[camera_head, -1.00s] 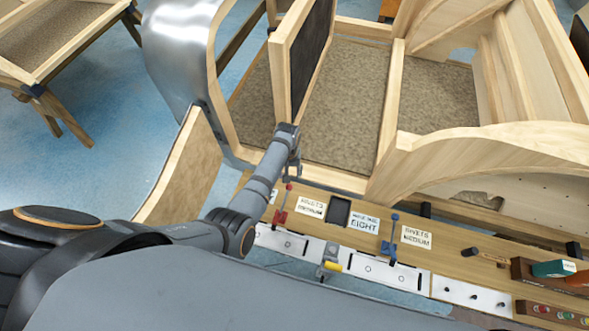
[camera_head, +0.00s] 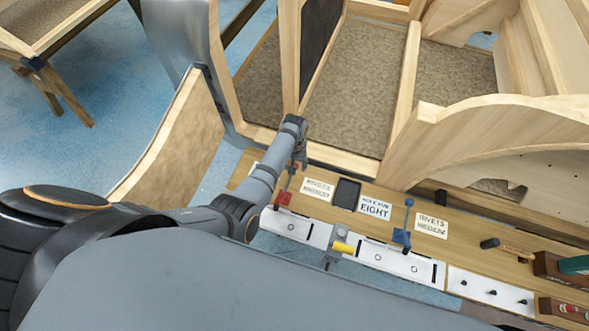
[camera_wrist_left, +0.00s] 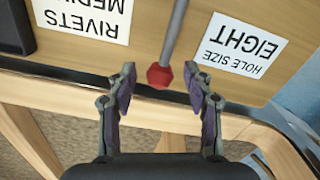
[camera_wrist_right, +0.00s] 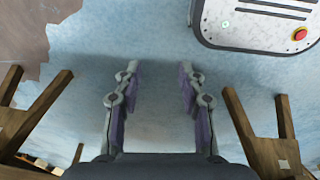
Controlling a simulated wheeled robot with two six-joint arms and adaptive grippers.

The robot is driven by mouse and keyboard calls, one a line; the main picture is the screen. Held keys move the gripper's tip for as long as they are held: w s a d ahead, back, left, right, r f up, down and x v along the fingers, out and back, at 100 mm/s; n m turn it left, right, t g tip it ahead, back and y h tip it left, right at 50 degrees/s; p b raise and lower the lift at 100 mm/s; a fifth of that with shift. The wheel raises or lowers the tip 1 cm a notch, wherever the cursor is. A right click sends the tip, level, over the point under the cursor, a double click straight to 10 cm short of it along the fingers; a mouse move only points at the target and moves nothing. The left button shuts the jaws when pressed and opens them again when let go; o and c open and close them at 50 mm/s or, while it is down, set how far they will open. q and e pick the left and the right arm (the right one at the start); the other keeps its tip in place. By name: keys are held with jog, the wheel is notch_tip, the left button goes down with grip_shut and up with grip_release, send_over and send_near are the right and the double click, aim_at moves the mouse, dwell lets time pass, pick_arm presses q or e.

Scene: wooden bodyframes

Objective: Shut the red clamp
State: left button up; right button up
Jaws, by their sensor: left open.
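The red clamp (camera_head: 283,199) sits on the near edge of the wooden bench, with its handle standing up. In the left wrist view its grey lever ends in a red knob (camera_wrist_left: 159,76). My left gripper (camera_head: 299,161) is at the top of that handle. In the left wrist view, my open left gripper (camera_wrist_left: 159,72) has the knob between its fingertips, with a gap on each side. My right gripper (camera_wrist_right: 159,70) shows only in its own wrist view, open and empty over blue floor.
A blue clamp (camera_head: 402,237) stands to the right on the bench (camera_head: 455,250). Label cards and a dark tray (camera_head: 347,193) lie between the clamps. A yellow-tipped part (camera_head: 343,247) is at the front edge. A large wooden bodyframe (camera_head: 395,125) rises just behind the bench.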

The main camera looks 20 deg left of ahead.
pick_arm(q)
jog(key=shift+c, duration=0.3)
grip_shut()
pick_arm(e)
jog(key=shift+s+d, duration=0.15)
jog(key=shift+s, duration=0.5)
jog(key=shift+f, duration=0.1)
